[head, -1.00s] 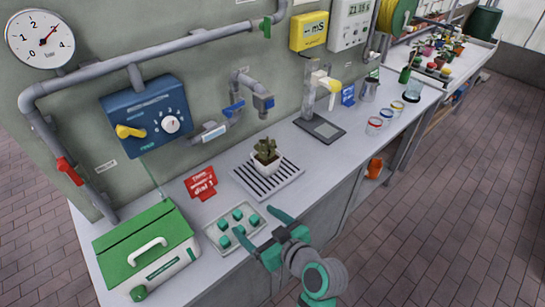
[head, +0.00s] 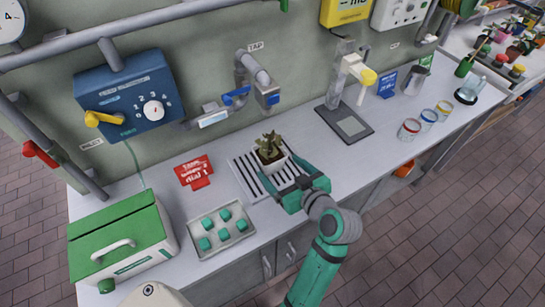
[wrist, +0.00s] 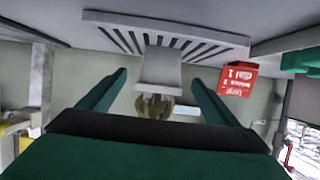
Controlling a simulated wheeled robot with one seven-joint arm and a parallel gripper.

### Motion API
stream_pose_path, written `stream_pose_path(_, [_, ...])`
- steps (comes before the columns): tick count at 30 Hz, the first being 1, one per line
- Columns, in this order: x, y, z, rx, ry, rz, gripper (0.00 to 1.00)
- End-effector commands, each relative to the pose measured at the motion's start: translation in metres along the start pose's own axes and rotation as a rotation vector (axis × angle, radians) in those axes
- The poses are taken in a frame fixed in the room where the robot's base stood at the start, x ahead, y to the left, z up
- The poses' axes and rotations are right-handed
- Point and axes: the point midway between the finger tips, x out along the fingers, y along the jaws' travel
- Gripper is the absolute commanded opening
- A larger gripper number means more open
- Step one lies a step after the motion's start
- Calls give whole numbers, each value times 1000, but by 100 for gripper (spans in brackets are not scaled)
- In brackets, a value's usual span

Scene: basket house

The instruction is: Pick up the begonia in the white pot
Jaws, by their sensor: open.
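The begonia (head: 269,148) is a small brownish-green leafy plant in a white square pot (head: 275,166), standing upright on a slotted drain tray (head: 241,168). My gripper (head: 277,170) is open at the pot, with one green finger on each side of it. In the wrist view, which looks upside down, the pot (wrist: 161,68) lies between the two spread fingers (wrist: 160,77), with gaps on both sides.
A red sign (head: 194,172), a tray of green cubes (head: 248,228) and a green-lidded box (head: 122,245) stand left of the pot. A tap (head: 267,95) juts from the wall behind. A scale-like stand (head: 345,122) and jars (head: 409,129) are to the right.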

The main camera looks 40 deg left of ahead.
Motion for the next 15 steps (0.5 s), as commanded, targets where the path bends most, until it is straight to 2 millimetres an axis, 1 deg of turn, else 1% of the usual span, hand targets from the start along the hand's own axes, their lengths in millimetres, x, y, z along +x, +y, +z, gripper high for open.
stream_pose_path(1, [8,0,0,0,-1,-2,84])
stream_pose_path(3, [16,0,0,0,0,-1,84])
stream_pose_path(11, [33,0,1,0,-1,0,84])
stream_pose_path(15, [54,-2,3,0,-2,-2,84])
